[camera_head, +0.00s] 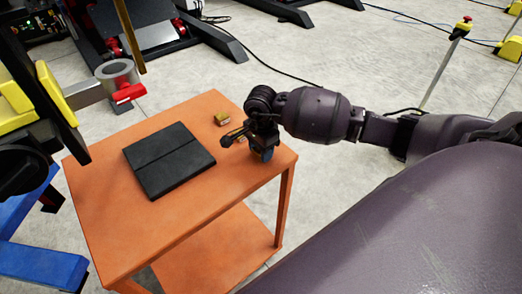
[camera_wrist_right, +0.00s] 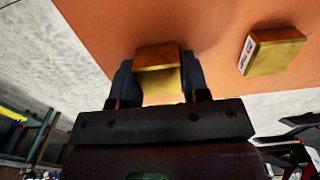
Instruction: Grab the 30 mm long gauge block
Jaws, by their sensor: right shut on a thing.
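My right gripper (camera_wrist_right: 159,80) is shut on a gold gauge block (camera_wrist_right: 158,68), which sits between its two dark fingers in the right wrist view. In the head view my right gripper (camera_head: 236,138) is low over the right part of the orange table, and the held block is mostly hidden there. A second gold block (camera_wrist_right: 272,52) with a white label on its side lies on the table to the right in the wrist view. It also shows in the head view (camera_head: 222,118), just beyond the gripper. My left gripper is not in view.
The orange table (camera_head: 100,225) carries a black flat case (camera_head: 168,160) left of the gripper. A yellow machine with a grey cylinder and red clamp (camera_head: 118,80) stands at the left. The table's near left part is bare.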

